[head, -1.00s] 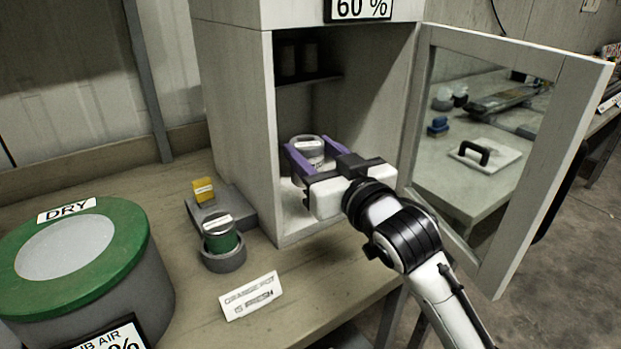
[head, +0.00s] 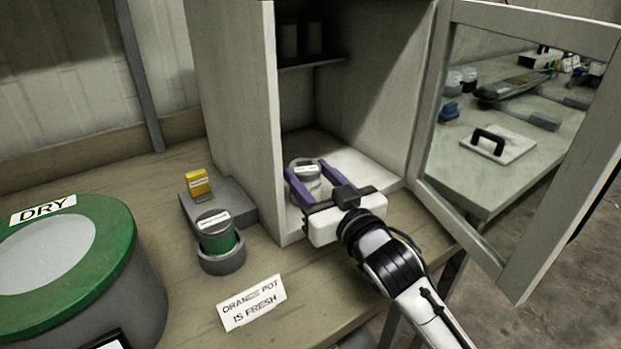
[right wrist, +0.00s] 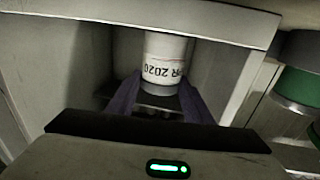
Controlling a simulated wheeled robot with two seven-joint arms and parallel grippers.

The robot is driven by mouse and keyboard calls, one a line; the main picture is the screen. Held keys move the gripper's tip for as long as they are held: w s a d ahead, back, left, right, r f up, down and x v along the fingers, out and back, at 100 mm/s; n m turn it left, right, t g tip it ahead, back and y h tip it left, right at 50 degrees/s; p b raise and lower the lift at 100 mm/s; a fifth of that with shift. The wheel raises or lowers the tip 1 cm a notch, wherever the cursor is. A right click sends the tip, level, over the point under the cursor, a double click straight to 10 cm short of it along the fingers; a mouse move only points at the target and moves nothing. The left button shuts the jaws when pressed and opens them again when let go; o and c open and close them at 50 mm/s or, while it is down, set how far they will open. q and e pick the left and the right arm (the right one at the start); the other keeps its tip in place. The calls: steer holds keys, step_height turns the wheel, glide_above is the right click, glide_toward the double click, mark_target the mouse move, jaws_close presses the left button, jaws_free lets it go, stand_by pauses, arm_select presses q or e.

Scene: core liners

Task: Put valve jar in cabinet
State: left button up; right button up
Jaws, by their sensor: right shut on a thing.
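The valve jar (head: 304,174), a pale jar with a grey lid and a white label, is inside the open cabinet (head: 232,110), low down near the cabinet floor. My right gripper (head: 316,182) reaches in through the opening, its purple fingers shut on the jar's sides. In the right wrist view the jar (right wrist: 166,62) sits between the fingers and its printed label shows upside down. Whether the jar's base touches the cabinet floor is hard to tell. My left gripper is not in view.
The cabinet door (head: 520,140) with its window stands open at the right. A shelf with dark jars is above. Left of the cabinet are a green-banded jar (head: 214,232) in a grey holder, a yellow block (head: 197,182), a sign (head: 252,303) and a green-lidded drum (head: 70,255).

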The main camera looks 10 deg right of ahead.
steer(key=shift+s+f, duration=0.1)
steer(key=shift+f, duration=0.65)
steer(key=o, duration=1.2)
steer(key=shift+a+f, duration=0.1)
steer(key=shift+f, duration=0.1)
steer(key=shift+r, duration=0.35)
steer(key=shift+s+r, duration=0.1)
steer(key=v, duration=1)
steer(key=shift+r, duration=0.3)
steer(key=shift+s+d+r, duration=0.15)
steer(key=shift+s+d, duration=0.15)
steer(key=shift+s, duration=0.45)
